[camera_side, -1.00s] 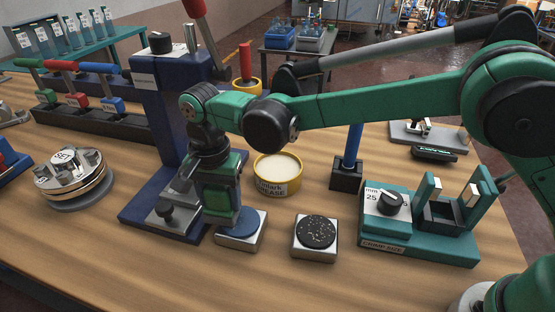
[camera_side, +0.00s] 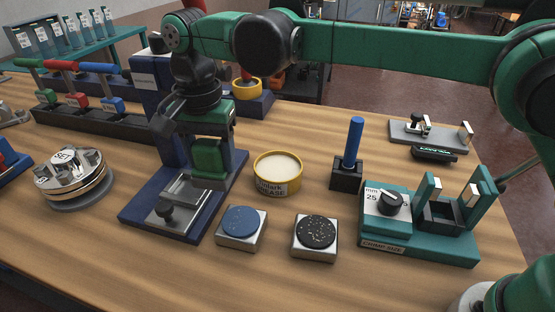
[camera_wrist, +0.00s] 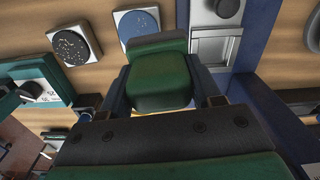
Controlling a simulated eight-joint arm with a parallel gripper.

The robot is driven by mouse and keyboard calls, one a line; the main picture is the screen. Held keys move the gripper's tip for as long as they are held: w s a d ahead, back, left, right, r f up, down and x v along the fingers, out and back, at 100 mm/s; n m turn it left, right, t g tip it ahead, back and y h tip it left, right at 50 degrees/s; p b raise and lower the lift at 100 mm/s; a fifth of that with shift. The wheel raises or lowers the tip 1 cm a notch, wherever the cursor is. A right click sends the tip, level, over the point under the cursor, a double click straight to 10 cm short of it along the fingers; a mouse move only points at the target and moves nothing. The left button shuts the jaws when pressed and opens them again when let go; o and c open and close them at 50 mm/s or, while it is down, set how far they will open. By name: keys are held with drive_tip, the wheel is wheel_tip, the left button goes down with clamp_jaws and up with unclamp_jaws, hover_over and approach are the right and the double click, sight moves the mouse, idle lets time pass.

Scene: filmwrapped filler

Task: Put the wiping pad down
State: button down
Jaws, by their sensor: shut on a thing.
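The wiping pad appears to be the green block (camera_side: 209,158) held in my gripper (camera_side: 210,150). In the wrist view the green block (camera_wrist: 160,85) sits between my dark fingers (camera_wrist: 162,92), which are shut on it. My gripper hangs over the blue press base (camera_side: 150,208), with the pad above the metal plates and behind the block with the blue disc (camera_side: 241,221). The pad's underside is hidden in both views.
A block with a black speckled disc (camera_side: 316,233) stands right of the blue one. A yellow grease tub (camera_side: 278,174) is behind them. The teal crimp fixture (camera_side: 420,225) stands right, the round steel fixture (camera_side: 73,176) left. The front table is clear.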

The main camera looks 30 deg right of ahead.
idle(0.4)
drive_tip(key=s+r+m, duration=0.1)
drive_tip(key=s+r, duration=0.3)
drive_tip(key=s, duration=0.4)
drive_tip(key=s+r, duration=0.4)
drive_tip(key=s, duration=0.4)
drive_tip(key=f, duration=1.9)
drive_tip(key=shift+s+a+f, duration=0.1)
drive_tip(key=shift+a+f, duration=0.15)
drive_tip(key=shift+f, duration=0.1)
drive_tip(key=shift+c, duration=0.8)
unclamp_jaws()
drive_tip(key=shift+f, duration=0.15)
